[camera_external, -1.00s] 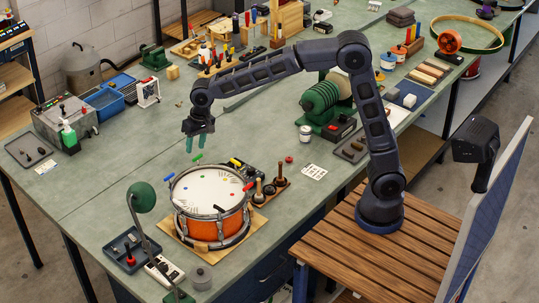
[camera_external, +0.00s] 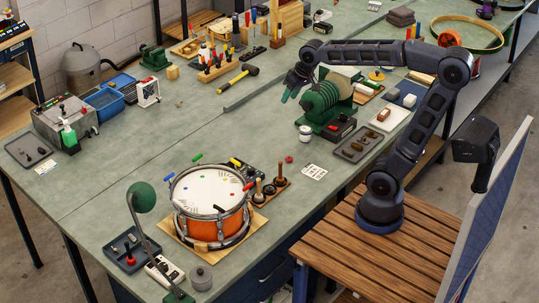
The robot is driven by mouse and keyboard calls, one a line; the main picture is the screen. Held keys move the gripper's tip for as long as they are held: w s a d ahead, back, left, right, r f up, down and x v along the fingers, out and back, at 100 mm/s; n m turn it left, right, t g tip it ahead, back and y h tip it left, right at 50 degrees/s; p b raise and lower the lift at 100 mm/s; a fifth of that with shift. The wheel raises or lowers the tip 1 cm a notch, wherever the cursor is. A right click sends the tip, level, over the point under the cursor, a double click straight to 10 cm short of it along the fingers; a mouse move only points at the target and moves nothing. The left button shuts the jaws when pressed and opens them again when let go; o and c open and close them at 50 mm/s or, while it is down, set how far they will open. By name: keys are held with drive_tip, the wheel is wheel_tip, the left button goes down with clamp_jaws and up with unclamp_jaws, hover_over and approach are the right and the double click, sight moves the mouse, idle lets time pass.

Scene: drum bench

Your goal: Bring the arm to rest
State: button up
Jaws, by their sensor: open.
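The orange drum (camera_external: 217,228) with a white head sits on a wooden board at the front of the bench, well away from the gripper.
A yellow-and-black hammer (camera_external: 238,79) lies left of the gripper. A green lamp (camera_external: 142,197) stands left of the drum. The bench middle is clear. A screen (camera_external: 500,205) stands right of my base.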

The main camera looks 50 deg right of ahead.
drive_tip(key=s+d+f, duration=0.3)
drive_tip(key=s+d, duration=0.1)
drive_tip(key=s, duration=0.3)
drive_tip(key=s+d+f+h, duration=0.1)
drive_tip(key=s+d+f, duration=0.2)
drive_tip(key=s+d, duration=0.2)
drive_tip(key=shift+s+d+f, duration=0.15)
drive_tip(key=shift+s+f, duration=0.05)
drive_tip(key=shift+s, duration=1)
idle(1.0)
